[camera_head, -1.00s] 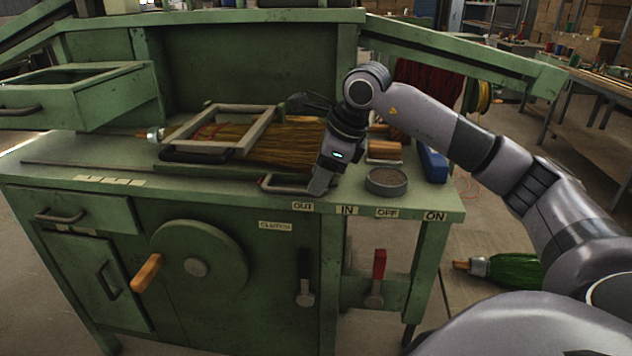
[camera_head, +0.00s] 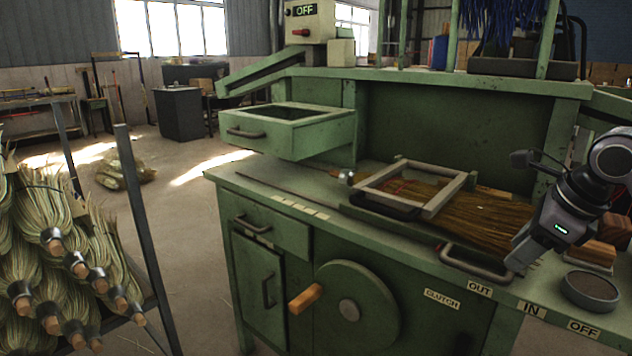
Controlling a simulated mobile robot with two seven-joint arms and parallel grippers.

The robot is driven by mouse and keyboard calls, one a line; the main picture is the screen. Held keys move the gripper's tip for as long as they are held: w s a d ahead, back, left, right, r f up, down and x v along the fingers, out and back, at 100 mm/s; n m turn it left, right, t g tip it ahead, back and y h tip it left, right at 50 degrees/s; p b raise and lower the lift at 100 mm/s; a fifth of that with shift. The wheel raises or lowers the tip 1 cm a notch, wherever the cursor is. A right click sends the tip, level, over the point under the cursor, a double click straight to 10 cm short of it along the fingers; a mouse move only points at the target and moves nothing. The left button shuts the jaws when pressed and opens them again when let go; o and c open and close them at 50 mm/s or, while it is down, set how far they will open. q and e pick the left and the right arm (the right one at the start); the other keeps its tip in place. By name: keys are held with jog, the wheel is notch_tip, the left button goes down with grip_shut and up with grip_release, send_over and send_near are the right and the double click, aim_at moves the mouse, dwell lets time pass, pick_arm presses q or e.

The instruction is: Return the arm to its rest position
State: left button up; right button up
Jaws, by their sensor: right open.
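My right arm comes in from the right edge, and its gripper (camera_head: 515,262) hangs over the right part of the green machine's worktop (camera_head: 262,180). It is just right of the metal handle (camera_head: 475,262) at the worktop's front edge. The gripper is open, and nothing shows between its fingers. The frame clamp (camera_head: 447,192) lies across a broom head of brown bristles (camera_head: 490,222), left of the gripper and apart from it. My left gripper is not in view.
A round dish (camera_head: 590,290) and wooden blocks (camera_head: 592,252) sit close to the right gripper. An open drawer (camera_head: 290,130) juts out at the upper left. A rack of straw bundles (camera_head: 65,262) stands at the left. Open floor lies between rack and machine.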

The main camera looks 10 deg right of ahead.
jog(key=s+a+f+m+t+y+p, duration=0.1)
jog(key=a+f+m+t+y+p, duration=0.15)
jog(key=a+m+y, duration=0.75)
jog(key=s+a+f+m+t+y+p, duration=0.1)
jog(key=s+a+y+p, duration=0.35)
jog(key=a, duration=1.25)
jog(key=d+f+m+t+h+p, duration=0.1)
jog(key=d+f+m+t+h, duration=0.35)
jog(key=m, duration=0.65)
jog(key=d+f+m+t+h, duration=0.1)
jog(key=f+m+t+h, duration=0.5)
jog(key=m, duration=0.5)
jog(key=s+d+f+m+g+h+p, duration=0.1)
jog(key=s+d+f+m+g+h, duration=0.1)
jog(key=s+f+m+g, duration=0.6)
jog(key=s+f+m+h, duration=0.1)
jog(key=s+f, duration=0.3)
jog(key=f, duration=0.1)
jog(key=shift+f+p, duration=0.4)
